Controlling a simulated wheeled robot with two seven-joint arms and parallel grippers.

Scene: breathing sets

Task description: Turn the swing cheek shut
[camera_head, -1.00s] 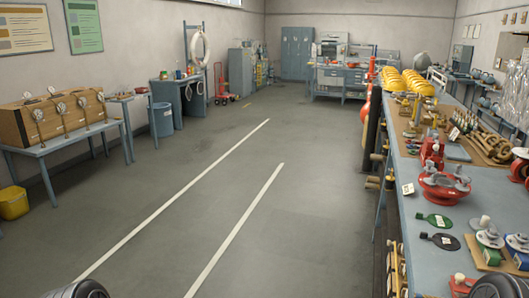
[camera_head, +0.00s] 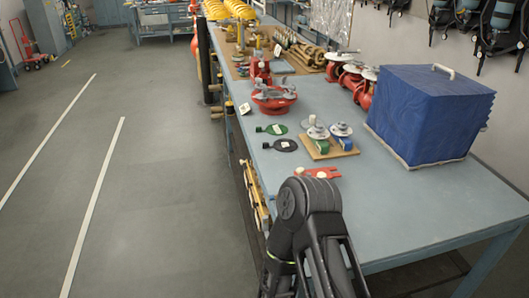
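A red round fixture (camera_head: 273,101) with grey metal parts on top stands near the left edge of the long bench, with a white tag beside it. It may carry the swing cheek, but at this size I cannot tell which part that is or how it stands. My black right arm rises at the bottom centre in front of the bench, well short of the fixture. Neither gripper's fingers show.
The blue-grey bench (camera_head: 400,205) bears a green paddle (camera_head: 273,129), a dark paddle (camera_head: 284,145), a wooden board with two knobbed pieces, a red flat piece (camera_head: 318,173) and a blue covered box (camera_head: 430,113). Open floor (camera_head: 150,210) lies left.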

